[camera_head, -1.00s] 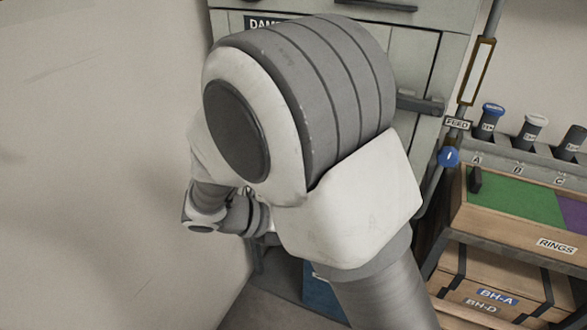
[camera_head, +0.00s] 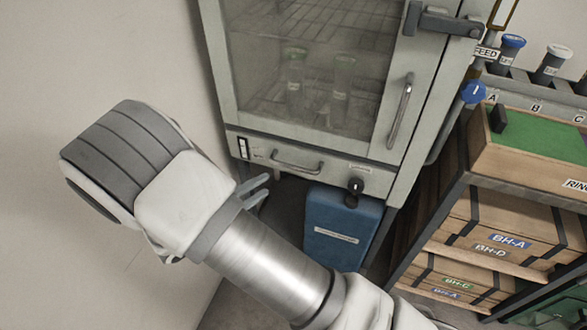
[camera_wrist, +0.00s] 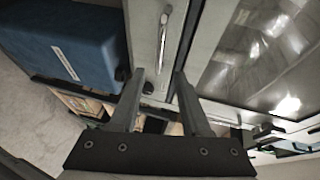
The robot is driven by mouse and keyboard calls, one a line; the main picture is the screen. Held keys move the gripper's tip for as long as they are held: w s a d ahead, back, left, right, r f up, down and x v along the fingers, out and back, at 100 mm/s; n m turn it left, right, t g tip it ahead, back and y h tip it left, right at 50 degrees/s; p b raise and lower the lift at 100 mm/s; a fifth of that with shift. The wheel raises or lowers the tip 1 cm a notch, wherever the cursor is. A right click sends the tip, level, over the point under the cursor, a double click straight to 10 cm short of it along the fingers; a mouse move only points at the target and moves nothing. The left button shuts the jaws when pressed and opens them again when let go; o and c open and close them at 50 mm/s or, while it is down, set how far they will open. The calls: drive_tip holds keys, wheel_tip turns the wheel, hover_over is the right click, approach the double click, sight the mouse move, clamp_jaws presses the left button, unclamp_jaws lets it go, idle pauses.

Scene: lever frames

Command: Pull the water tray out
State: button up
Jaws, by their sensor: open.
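The water tray is most likely the low drawer front (camera_head: 259,151) under the glass door, with a metal bar handle (camera_head: 297,165). It looks shut. My gripper (camera_head: 266,187) is open and empty, left of and slightly below that handle, apart from it. In the wrist view, my gripper's two fingers (camera_wrist: 159,76) point toward the panel, and the bar handle (camera_wrist: 164,36) lies beyond the fingertips, between their lines. The white and grey wrist hides part of the gripper in the head view.
A black knob (camera_head: 355,186) sits right of the handle. A blue container (camera_head: 342,228) stands below the cabinet. The glass door (camera_head: 310,65) above has its own handle (camera_head: 400,111) and latch. A shelf rack (camera_head: 470,178) with boxes stands at right. A wall is at left.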

sight(292, 168)
drive_tip(key=b+x, duration=0.3)
drive_tip(key=x, duration=0.9)
drive_tip(key=shift+w+d, duration=0.15)
clamp_jaws()
idle(0.9)
